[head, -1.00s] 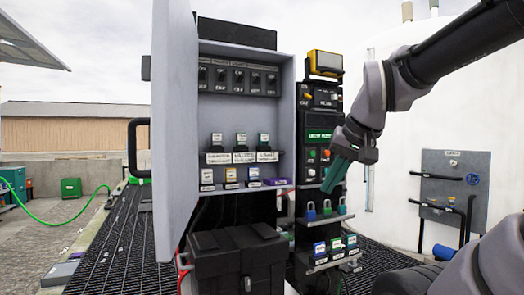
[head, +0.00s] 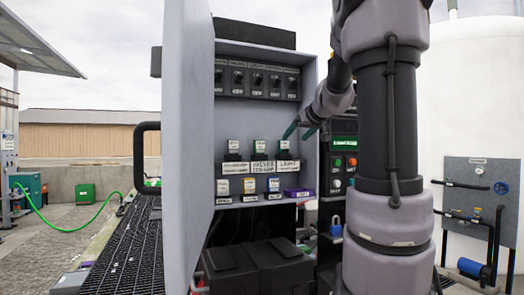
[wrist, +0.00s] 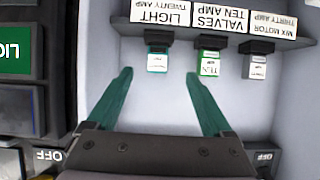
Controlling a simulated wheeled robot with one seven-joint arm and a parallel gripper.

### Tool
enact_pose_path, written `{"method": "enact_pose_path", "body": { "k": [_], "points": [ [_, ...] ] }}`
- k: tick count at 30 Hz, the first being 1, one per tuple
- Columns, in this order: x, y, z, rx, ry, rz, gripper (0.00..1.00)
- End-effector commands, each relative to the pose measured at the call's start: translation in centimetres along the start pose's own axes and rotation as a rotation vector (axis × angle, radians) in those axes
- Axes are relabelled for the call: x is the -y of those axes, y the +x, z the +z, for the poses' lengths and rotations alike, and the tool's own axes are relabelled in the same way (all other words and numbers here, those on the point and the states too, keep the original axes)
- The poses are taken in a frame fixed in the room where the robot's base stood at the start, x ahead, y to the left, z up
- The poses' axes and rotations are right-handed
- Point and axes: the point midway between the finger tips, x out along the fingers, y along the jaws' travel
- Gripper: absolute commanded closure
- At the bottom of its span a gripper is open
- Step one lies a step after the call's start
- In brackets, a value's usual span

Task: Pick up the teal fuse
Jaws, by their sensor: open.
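The fuse that looks teal (head: 284,146) is upright in the right-hand slot of the cabinet's upper row, above the LIGHT label. Its pale face and teal edge show in the wrist view (wrist: 157,62), which is upside down. Its colour is hard to tell from the green fuse (wrist: 209,63) beside it. My gripper (head: 298,136) has green fingers and is open and empty. In the wrist view my gripper (wrist: 158,75) has its fingertips on either side of the teal fuse in the picture, apart from it. The depth gap is unclear.
A white-faced fuse (head: 233,146) stands at the left of the row. A lower shelf holds several fuses and a purple piece (head: 298,193). Black breakers (head: 257,80) line the top. The open cabinet door (head: 188,150) walls off the left. A control panel (head: 343,160) is close on the right.

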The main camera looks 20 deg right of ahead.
Motion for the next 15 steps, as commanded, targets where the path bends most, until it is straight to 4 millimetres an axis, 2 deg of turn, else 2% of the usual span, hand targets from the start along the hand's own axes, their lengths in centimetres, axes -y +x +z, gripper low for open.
{"method": "enact_pose_path", "body": {
  "k": [3, 9, 15],
  "points": [
    [-1.1, 1.1, -0.4, -0.012, -0.014, 0.012, 0.15],
    [-1.1, 4.2, -0.5, -0.012, -0.015, 0.011, 0.15],
    [-1.0, 5.9, -0.7, -0.014, -0.016, 0.012, 0.15]
  ]
}}
